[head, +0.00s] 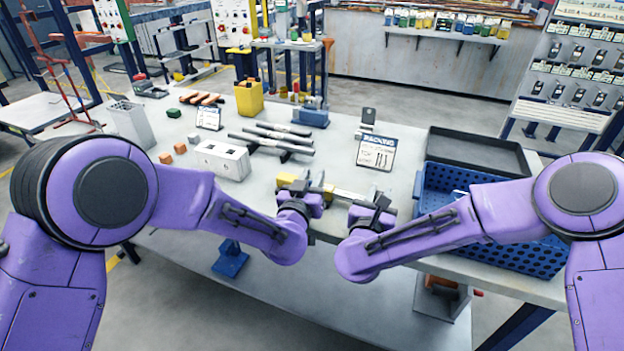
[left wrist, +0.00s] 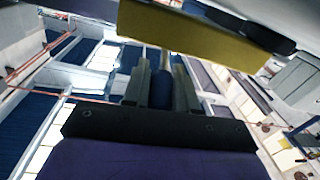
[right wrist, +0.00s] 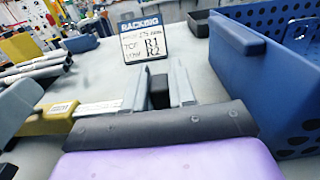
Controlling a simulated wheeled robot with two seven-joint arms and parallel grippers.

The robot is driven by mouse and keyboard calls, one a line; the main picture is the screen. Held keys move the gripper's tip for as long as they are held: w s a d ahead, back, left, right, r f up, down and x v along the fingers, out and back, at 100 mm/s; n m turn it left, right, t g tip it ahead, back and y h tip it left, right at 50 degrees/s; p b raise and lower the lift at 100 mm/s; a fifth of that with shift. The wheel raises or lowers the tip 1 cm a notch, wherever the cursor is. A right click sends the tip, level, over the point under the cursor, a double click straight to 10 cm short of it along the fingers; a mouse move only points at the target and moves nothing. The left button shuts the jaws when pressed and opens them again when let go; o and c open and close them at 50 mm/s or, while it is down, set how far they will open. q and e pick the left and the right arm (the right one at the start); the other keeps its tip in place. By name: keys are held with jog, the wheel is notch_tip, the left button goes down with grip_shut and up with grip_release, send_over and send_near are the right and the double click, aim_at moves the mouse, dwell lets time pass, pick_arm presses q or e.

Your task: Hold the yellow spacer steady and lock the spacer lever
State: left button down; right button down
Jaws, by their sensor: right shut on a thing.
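My left gripper (head: 303,195) is beside the spacer. Its fingers (left wrist: 162,85) stand apart with a dark blue rounded part between them; contact is unclear. My right gripper (head: 372,205) is right of the spacer, shut on a dark piece (right wrist: 159,95) between its fingers. I cannot tell whether this is the lever.
A blue perforated crate (head: 490,225) stands close on the right, with a black tray (head: 478,150) behind it. A racking sign (head: 376,153) stands behind the spacer. Dark rods (head: 275,138) and a white block (head: 221,158) lie to the back left.

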pick_arm(q)
jog(key=shift+s+f+t, duration=0.15)
jog(key=shift+t, duration=0.55)
jog(key=shift+a, duration=0.1)
jog(key=c, duration=1)
grip_release()
jog(key=v, duration=0.7)
jog(key=shift+s+a+f, duration=0.1)
jog(key=shift+s, duration=0.15)
